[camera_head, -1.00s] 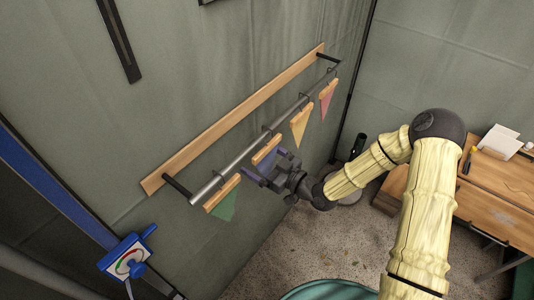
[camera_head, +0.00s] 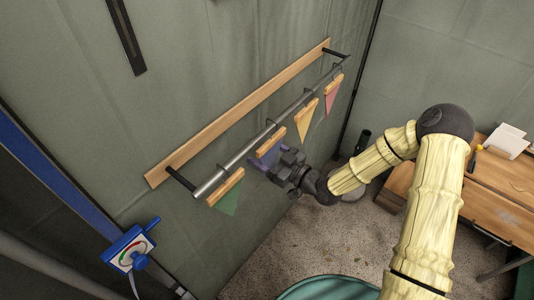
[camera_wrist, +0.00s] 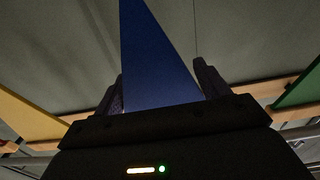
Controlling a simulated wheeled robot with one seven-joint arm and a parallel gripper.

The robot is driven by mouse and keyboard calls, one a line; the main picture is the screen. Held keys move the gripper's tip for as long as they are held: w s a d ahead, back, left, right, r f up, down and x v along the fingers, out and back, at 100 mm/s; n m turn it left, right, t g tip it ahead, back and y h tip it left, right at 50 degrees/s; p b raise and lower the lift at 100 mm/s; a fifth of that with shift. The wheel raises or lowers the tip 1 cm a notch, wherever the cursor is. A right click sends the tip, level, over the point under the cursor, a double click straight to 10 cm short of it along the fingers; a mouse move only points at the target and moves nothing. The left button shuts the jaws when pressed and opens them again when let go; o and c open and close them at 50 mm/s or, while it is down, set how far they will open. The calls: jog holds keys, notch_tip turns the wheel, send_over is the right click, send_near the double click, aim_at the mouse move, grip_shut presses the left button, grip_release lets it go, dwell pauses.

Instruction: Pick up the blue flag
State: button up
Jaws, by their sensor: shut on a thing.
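The blue flag (camera_head: 271,154) is a small triangular pennant under a wooden bar. It hangs on the grey rail (camera_head: 238,161), between the green flag (camera_head: 229,200) and the yellow flag (camera_head: 303,122). My gripper (camera_head: 266,164) is at its lower part, coming from the right, and is shut on it. In the wrist view the blue flag (camera_wrist: 158,62) stands between the two dark fingers of my gripper (camera_wrist: 160,82). Its wooden bar is hidden there behind the gripper body.
A wooden board (camera_head: 240,115) on the wall carries the rail. A red flag (camera_head: 333,95) hangs at the far end. A blue dial device (camera_head: 129,250) is at lower left, a wooden desk (camera_head: 500,190) at right. The speckled floor between is mostly clear.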

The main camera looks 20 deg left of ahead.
jog(key=shift+r, duration=0.4)
jog(key=b+x, duration=0.2)
jog(key=x, duration=0.1)
jog(key=shift+a+r+b, duration=0.2)
jog(key=shift+b, duration=0.1)
notch_tip(320, 180, down, 8)
jog(key=a+b, duration=0.2)
jog(key=b, duration=0.1)
jog(key=b+v, duration=0.3)
jog(key=v, duration=1.2)
jog(key=shift+w+d+f, duration=0.2)
jog(key=shift+d+f, duration=0.2)
jog(key=shift+d, duration=0.15)
